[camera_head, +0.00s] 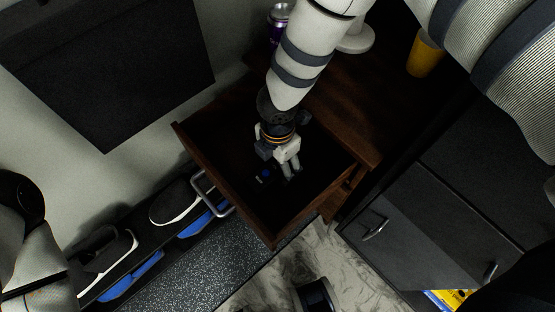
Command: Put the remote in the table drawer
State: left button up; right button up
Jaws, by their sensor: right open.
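The table drawer (223,186) is pulled open, a dark brown wooden box with a metal handle on its front. My right gripper (289,172) reaches down into the drawer from above, its light fingers open. A dark object with small blue marks (265,175), which looks like the remote, lies in the drawer just left of the fingertips. Its outline blends into the dark drawer floor, and my gripper partly covers it. I cannot tell whether the fingers touch it. Part of my left arm shows at the left edge, but its gripper does not show.
The wooden table top (370,95) carries a yellow cup (425,55) and a purple can (279,22). A dark cabinet (430,200) stands at the right. Below the drawer on the left is a rack with shoes (175,203). A black panel (110,75) hangs on the wall.

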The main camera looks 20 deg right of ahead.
aim_at(278, 165)
pick_arm(q)
jog(key=p+v, duration=0.2)
jog(key=shift+r, duration=0.3)
pick_arm(e)
notch_tip(278, 165, up, 12)
jog(key=shift+r, duration=0.15)
